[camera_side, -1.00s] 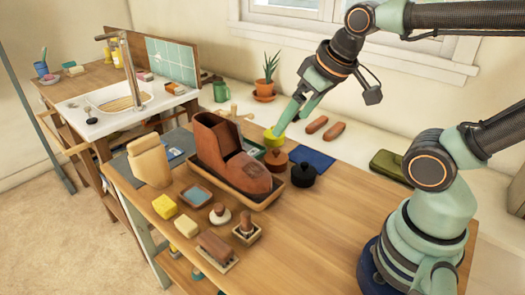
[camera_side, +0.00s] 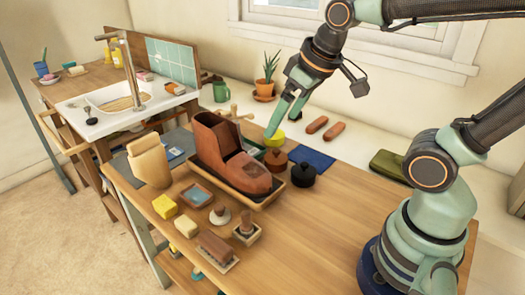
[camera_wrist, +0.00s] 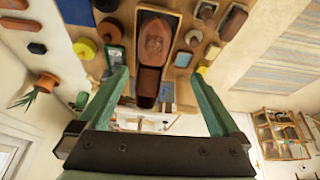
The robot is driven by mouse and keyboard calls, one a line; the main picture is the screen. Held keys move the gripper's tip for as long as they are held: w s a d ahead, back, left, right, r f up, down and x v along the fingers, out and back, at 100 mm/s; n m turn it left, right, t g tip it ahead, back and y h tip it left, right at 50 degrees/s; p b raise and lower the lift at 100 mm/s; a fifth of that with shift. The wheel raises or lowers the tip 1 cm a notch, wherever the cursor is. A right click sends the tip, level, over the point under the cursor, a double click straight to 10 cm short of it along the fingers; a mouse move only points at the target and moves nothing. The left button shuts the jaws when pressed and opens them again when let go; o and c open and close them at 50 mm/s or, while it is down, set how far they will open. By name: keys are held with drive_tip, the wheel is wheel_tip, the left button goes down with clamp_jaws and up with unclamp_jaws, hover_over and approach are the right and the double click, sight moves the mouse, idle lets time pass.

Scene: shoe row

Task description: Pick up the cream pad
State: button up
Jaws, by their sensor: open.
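The cream pad (camera_side: 185,226) is a small pale block on the front-left part of the wooden table, just in front of a brighter yellow block (camera_side: 165,206). In the wrist view the cream pad (camera_wrist: 212,52) appears small, right of the boot. My gripper (camera_side: 282,122) is open and empty, raised at the far side of the boot near a round yellow tin (camera_side: 277,138). It is well away from the cream pad. In the wrist view its two green fingers (camera_wrist: 158,76) are spread wide.
A brown boot (camera_side: 216,145) in a tray stands between my gripper and the pad. A blue-lined dish (camera_side: 197,194), brushes (camera_side: 216,252) and a tan upright object (camera_side: 149,161) surround the pad. A black pot (camera_side: 303,175) is at right. The front-right tabletop is clear.

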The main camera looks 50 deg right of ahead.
drive_tip(key=w+a+f+n+g, duration=0.3)
drive_tip(key=w+a+f+n, duration=0.1)
drive_tip(key=w+a, duration=0.25)
drive_tip(key=n+g, duration=0.2)
drive_tip(key=n, duration=0.2)
hover_over(219, 207)
drive_tip(key=f, duration=1.4)
drive_tip(key=shift+a+f, duration=0.4)
drive_tip(key=f, duration=0.2)
drive_tip(key=d+f, duration=0.1)
drive_tip(key=f, duration=0.1)
drive_tip(key=shift+f, duration=0.8)
clamp_jaws()
drive_tip(key=shift+r, duration=0.1)
wheel_tip(219, 207, up, 20)
